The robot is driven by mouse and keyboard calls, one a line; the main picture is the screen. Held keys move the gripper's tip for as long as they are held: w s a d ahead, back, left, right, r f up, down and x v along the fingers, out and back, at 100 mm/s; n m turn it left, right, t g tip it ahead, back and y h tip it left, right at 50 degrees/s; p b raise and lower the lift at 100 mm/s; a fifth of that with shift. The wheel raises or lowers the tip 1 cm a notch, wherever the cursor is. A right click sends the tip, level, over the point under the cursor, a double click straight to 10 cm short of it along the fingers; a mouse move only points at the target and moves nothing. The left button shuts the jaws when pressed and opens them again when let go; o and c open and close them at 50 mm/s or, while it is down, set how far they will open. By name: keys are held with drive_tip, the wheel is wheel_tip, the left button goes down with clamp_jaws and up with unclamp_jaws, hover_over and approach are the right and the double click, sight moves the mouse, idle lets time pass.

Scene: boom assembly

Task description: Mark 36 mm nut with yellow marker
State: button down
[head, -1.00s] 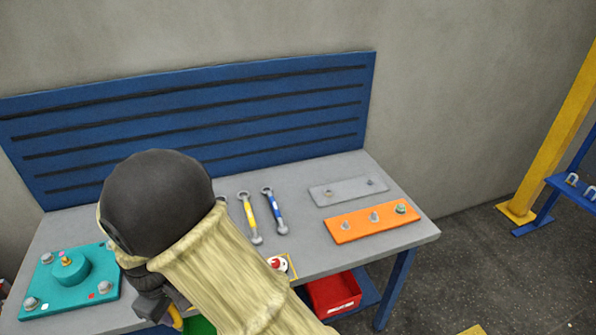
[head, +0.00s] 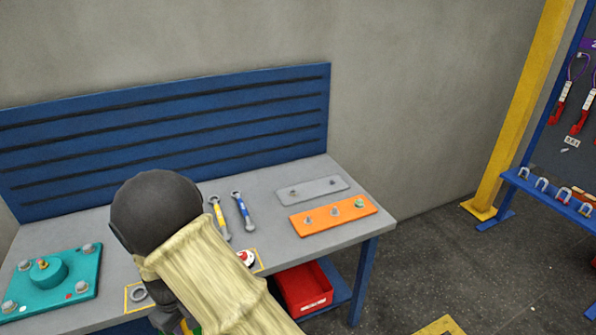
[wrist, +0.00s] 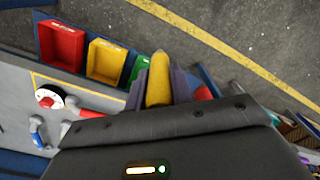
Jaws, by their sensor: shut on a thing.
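My gripper (wrist: 158,88) is shut on a yellow marker (wrist: 159,78), which stands up between the fingers in the wrist view. In the head view my arm hides most of the gripper. The teal plate (head: 22,303) lies at the bench's left end, with several bolts or nuts near its corners and a raised round hub (head: 45,272). The orange plate (head: 337,224) at the right carries three bolts or nuts, one of them greenish (head: 360,203). I cannot read sizes, so I cannot tell which nut is 36 mm. The gripper is apart from both plates.
The grey bench (head: 268,238) also holds a grey plate (head: 320,187), a yellow wrench (head: 219,218), a blue wrench (head: 244,212), a red-and-white dial (head: 246,257) and a dark ring (head: 138,294). Red (wrist: 62,45) and yellow (wrist: 107,60) bins sit below. A yellow post (head: 515,110) stands right.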

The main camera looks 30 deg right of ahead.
drive_tip(key=w+d+f+m, duration=0.1)
drive_tip(key=d+f+m, duration=0.2)
drive_tip(key=d, duration=0.6)
drive_tip(key=w+d+f+m, duration=0.1)
drive_tip(key=d+f+m, duration=0.2)
drive_tip(key=d+f, duration=0.5)
drive_tip(key=shift+d+f+m, duration=0.2)
drive_tip(key=shift+d+m, duration=0.2)
drive_tip(key=shift+d, duration=0.35)
